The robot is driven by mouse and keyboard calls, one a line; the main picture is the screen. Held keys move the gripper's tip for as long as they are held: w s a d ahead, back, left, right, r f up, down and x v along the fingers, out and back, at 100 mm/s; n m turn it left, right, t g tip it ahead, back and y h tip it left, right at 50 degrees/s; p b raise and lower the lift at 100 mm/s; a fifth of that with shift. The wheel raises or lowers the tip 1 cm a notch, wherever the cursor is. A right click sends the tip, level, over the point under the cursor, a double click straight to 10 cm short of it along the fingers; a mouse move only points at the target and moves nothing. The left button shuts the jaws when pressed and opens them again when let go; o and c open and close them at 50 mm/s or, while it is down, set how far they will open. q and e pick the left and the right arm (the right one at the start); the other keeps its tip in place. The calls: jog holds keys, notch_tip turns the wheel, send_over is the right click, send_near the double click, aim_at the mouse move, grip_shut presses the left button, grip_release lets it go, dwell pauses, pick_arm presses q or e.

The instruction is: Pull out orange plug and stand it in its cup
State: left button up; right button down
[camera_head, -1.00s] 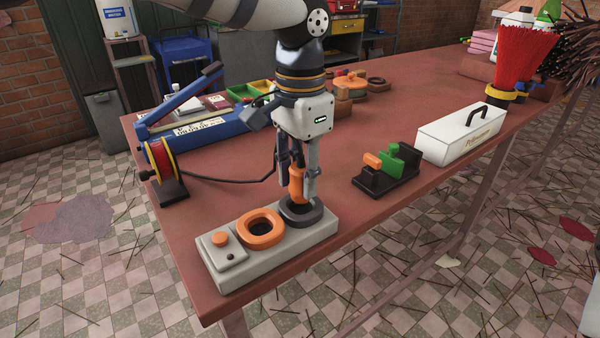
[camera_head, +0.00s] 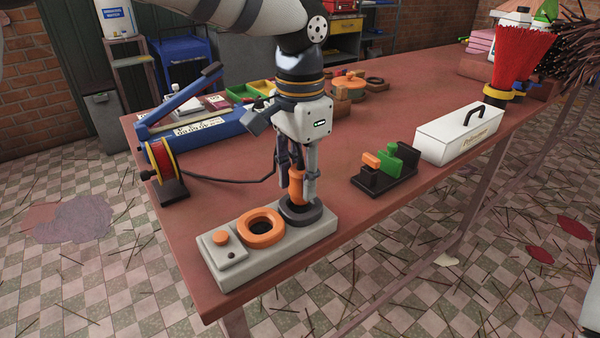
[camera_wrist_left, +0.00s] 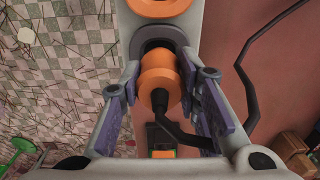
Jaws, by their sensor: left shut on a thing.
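The orange plug (camera_head: 296,187) stands upright between the fingers of my left gripper (camera_head: 299,193), which is shut on it. Its lower end is at the dark ring-shaped cup (camera_head: 312,220) on the grey base; I cannot tell how far inside it sits. In the left wrist view the plug (camera_wrist_left: 158,68) is a round orange body with a black cable (camera_wrist_left: 185,135), between both fingers and in front of the dark cup (camera_wrist_left: 150,32). An orange ring-shaped cup (camera_head: 250,238) with a dark opening is beside it on the base. My right gripper is out of view.
The grey base (camera_head: 228,278) has an orange button (camera_head: 220,238) and lies at the table's front corner. A cable reel (camera_head: 160,157) stands to the left. A black holder with green and orange pieces (camera_head: 385,182) and a white toolbox (camera_head: 455,140) are to the right.

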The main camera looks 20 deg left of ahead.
pick_arm(q)
jog(key=shift+f, duration=1.2)
jog(key=o, duration=1.2)
jog(key=shift+o, duration=0.2)
